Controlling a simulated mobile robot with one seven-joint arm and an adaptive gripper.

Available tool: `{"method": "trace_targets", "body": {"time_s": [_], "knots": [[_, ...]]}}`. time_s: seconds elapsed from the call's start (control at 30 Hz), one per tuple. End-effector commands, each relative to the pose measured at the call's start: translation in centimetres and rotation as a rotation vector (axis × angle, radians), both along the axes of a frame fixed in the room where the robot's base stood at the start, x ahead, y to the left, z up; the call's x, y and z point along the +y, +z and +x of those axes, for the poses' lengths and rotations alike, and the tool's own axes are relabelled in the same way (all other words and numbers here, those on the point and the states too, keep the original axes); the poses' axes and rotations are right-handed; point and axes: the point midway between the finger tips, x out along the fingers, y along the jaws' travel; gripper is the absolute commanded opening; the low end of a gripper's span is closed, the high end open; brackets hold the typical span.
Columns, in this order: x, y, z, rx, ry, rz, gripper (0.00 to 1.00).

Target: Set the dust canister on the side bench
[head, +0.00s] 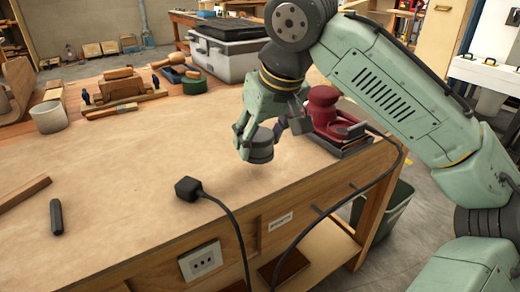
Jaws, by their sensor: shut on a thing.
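A small dark grey cylinder (260,150), which looks like the dust canister, is between the fingers of my gripper (261,137). My gripper points down and is shut on it, over the right part of the wooden workbench (150,180). The canister looks upright and seems a little above the bench top; the fingers hide part of its sides. A red sander (324,108) sits just right of my gripper near the bench edge. A bench with a pale top (490,72) stands at the far right, partly cut off; I cannot tell whether it is the side bench.
A black plug with a cord (190,188) lies at the front edge, and a dark rod (56,217) at left. A grey toolbox (228,55), wooden planes (120,84) and a cup (49,116) stand along the back. A green bin (385,212) is on the floor at right.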

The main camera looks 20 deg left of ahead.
Motion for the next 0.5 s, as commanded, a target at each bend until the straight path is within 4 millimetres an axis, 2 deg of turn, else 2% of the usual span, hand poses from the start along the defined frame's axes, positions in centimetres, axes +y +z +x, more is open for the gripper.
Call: {"method": "trace_targets", "body": {"time_s": [0.27,0.5], "knots": [[-0.1,-3.3,0.0,0.000,-0.003,0.000,0.14],[0.0,-3.4,0.0,0.000,-0.002,0.001,0.14]]}}
